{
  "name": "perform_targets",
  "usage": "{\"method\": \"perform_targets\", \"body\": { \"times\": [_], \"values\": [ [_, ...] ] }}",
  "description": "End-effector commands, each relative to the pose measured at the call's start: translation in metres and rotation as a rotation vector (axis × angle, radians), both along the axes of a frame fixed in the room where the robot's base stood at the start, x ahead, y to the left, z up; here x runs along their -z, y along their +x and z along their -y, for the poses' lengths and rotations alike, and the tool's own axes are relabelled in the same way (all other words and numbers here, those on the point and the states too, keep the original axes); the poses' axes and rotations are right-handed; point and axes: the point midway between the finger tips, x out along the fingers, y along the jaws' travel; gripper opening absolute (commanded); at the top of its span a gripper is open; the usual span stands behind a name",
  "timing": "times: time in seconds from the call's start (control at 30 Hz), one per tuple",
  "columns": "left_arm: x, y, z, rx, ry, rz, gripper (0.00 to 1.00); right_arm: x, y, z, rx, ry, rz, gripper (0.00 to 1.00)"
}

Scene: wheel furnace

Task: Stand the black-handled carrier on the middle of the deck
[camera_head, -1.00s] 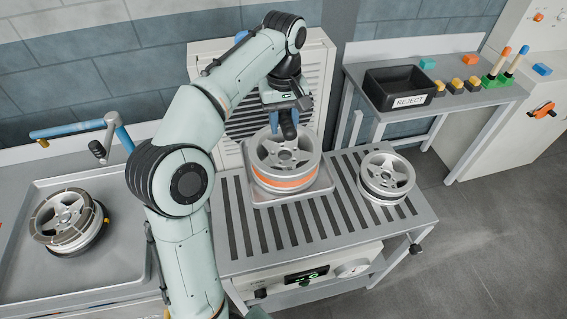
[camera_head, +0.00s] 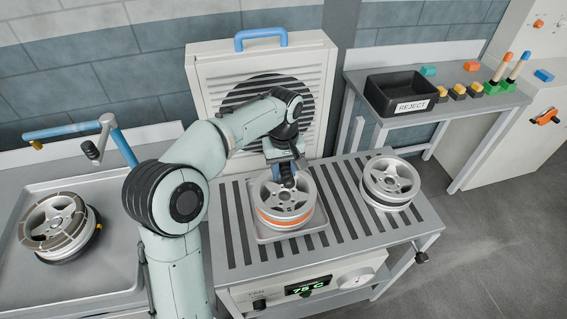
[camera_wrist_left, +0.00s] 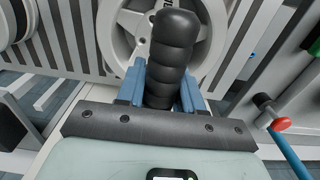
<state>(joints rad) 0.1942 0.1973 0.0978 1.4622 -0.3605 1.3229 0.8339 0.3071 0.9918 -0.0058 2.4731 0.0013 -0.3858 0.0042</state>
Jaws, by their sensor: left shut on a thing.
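The carrier is a pale grey tray (camera_head: 262,239) with a black handle (camera_wrist_left: 175,50) standing up from it. A silver wheel with an orange band (camera_head: 285,219) sits on the tray around the handle. My left gripper (camera_head: 287,178) is shut on the black handle, its blue fingers on both sides of it in the wrist view (camera_wrist_left: 162,92). The carrier looks level over the slatted deck (camera_head: 235,250), near its middle from left to right. I cannot tell whether its underside touches the slats. My right gripper is not in view.
A second silver wheel (camera_head: 390,182) stands on the deck's right side. Behind is a louvred panel (camera_head: 205,100) with a blue handle. A wheel (camera_head: 60,228) lies in the left tray. A black REJECT bin (camera_head: 392,92) is on the back-right table. The deck's front slats are clear.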

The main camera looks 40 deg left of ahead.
Motion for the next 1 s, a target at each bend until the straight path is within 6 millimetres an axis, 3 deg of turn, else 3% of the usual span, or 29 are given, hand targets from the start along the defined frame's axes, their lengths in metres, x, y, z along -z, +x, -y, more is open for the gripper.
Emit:
{"method": "perform_targets", "body": {
  "times": [0.2,0.63,0.67,0.73,1.0],
  "values": [
    [0.025,0.0,0.0,0.001,0.001,0.002,0.0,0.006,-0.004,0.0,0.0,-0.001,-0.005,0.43],
    [0.029,0.0,0.0,0.0,0.0,0.004,0.0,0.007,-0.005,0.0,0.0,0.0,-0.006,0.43],
    [0.032,0.0,0.0,0.0,0.0,-0.001,0.39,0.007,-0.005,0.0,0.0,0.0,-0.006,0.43],
    [0.032,0.0,0.0,0.0,0.0,-0.001,0.62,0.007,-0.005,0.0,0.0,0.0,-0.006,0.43],
    [0.031,0.0,0.0,0.0,0.0,-0.001,0.62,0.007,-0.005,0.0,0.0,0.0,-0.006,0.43]
  ]
}}
